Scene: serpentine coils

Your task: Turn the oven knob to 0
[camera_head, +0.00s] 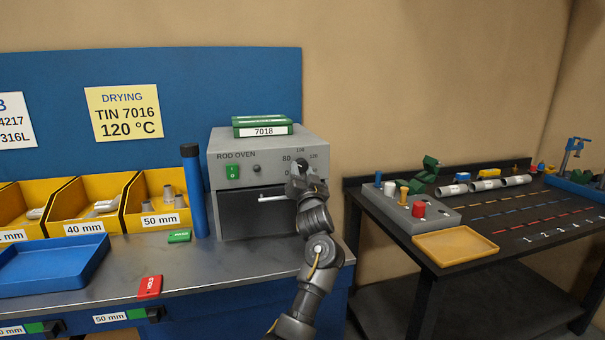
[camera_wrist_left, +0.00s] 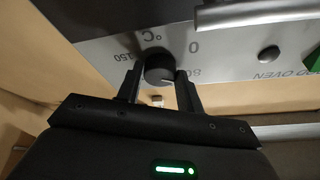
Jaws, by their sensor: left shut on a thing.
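The rod oven (camera_head: 262,152) is a grey box on the bench, with a green switch and a temperature dial on its front. Its dark round knob (camera_wrist_left: 159,66) sits between the two fingers of my left gripper (camera_wrist_left: 158,84) in the wrist view, and the gripper is shut on it. The printed 0 (camera_wrist_left: 194,47), 80 and 150 show around the knob there. I cannot make out where the knob's pointer stands. In the head view my left gripper (camera_head: 299,180) is at the dial and hides part of the knob and the lower markings. My right gripper is out of view.
The oven door handle (camera_head: 270,197) sticks out just below the dial, close to my gripper. A green 7018 box (camera_head: 264,131) lies on the oven. A blue tube (camera_head: 193,190) stands left of it, near yellow bins (camera_head: 96,228). A dark table (camera_head: 520,232) stands right.

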